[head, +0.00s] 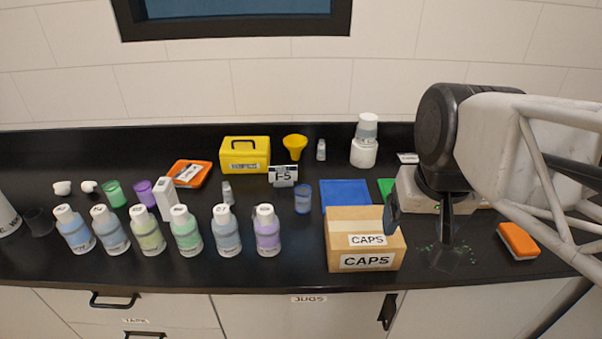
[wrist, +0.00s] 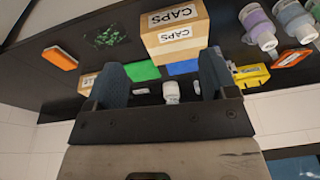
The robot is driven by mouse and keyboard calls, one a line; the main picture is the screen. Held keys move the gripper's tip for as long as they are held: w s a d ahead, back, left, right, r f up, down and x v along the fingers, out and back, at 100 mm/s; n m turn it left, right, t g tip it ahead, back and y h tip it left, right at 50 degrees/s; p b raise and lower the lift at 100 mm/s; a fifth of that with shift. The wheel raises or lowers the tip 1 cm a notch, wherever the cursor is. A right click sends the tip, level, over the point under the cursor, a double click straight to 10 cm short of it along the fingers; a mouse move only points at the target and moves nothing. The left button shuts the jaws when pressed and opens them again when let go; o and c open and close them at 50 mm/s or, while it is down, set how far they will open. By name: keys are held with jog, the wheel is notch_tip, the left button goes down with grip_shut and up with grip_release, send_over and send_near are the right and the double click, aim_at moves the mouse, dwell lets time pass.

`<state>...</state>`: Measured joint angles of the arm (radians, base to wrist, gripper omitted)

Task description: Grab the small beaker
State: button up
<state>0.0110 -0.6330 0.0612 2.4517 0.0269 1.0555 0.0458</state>
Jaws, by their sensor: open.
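Several small cups stand on the black counter, and I cannot tell for sure which is the small beaker. A small blue translucent cup (head: 303,198) stands upright left of the cardboard box. A green cup (head: 115,194), a purple cup (head: 144,193) and a dark cup (head: 40,221) stand farther left. My gripper (head: 420,222) is open and empty, pointing down over the counter just right of the box, well apart from all these cups. In the wrist view my gripper (wrist: 163,78) shows two spread fingers with nothing held.
The cardboard box labelled CAPS (head: 365,239) stands between my gripper and the blue cup. A row of capped bottles (head: 187,232) lines the front. Small green bits (head: 446,252) lie beneath my gripper. An orange sponge-like block (head: 518,241) lies right.

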jog(key=w+a+m+g+y, duration=0.1)
jog(key=w+a+m+y, duration=0.3)
jog(key=w, duration=0.7)
jog(key=w+a+m+g+y, duration=0.15)
jog(key=w+m+y, duration=0.45)
jog(key=w, duration=0.6)
jog(key=w+a+m+g+y, duration=0.1)
jog(key=w+a+m+y, duration=0.4)
jog(key=w, duration=0.6)
jog(key=m+h, duration=0.1)
jog(key=h, duration=0.1)
send_near(301, 197)
jog(key=w+a+f, duration=0.1)
jog(key=w+f, duration=0.1)
jog(key=f, duration=0.1)
jog(key=shift+a, duration=0.4)
jog(key=shift+a, duration=0.1)
jog(key=shift+x, duration=1.2)
jog(key=shift+x, duration=2.65)
